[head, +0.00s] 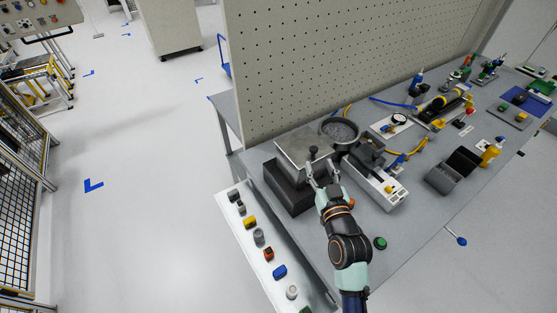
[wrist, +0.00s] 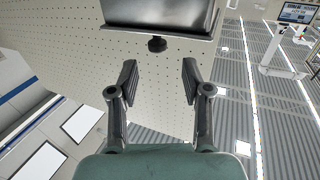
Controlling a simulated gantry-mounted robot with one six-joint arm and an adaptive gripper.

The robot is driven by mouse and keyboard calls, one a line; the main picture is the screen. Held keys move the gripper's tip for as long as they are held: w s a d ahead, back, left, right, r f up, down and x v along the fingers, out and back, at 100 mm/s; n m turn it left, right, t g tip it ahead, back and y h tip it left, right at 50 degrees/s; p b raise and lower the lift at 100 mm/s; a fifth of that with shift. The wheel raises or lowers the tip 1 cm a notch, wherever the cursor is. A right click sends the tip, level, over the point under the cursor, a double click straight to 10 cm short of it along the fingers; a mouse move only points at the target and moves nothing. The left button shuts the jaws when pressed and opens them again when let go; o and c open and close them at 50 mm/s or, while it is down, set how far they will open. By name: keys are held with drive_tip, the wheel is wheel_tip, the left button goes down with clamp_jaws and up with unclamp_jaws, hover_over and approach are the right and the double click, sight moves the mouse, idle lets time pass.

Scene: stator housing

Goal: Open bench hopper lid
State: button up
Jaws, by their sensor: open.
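The bench hopper (head: 287,191) is a dark box at the near left end of the bench, with a flat grey metal lid (head: 297,146) on top. A small dark knob (head: 313,151) shows at the lid's right side. The lid looks shut. My gripper (head: 322,168) is open and empty, close to the knob at the hopper's right side. In the wrist view, the knob (wrist: 157,44) lies just beyond and between the spread fingertips (wrist: 160,73), apart from them. The dark hopper (wrist: 158,12) fills the top of that view.
A round grey bowl (head: 340,131) stands behind the hopper, and a white-and-grey device (head: 377,186) sits right of my gripper. A pegboard (head: 340,65) rises behind. A white strip (head: 250,232) with several small parts runs along the bench's left end. A green button (head: 380,243) is near my arm.

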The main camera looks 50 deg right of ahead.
sight(315, 151)
drive_tip(key=x, duration=0.7)
drive_tip(key=shift+w+d+b, duration=0.1)
drive_tip(key=shift+d+b, duration=0.25)
clamp_jaws()
drive_tip(key=shift+r, duration=0.1)
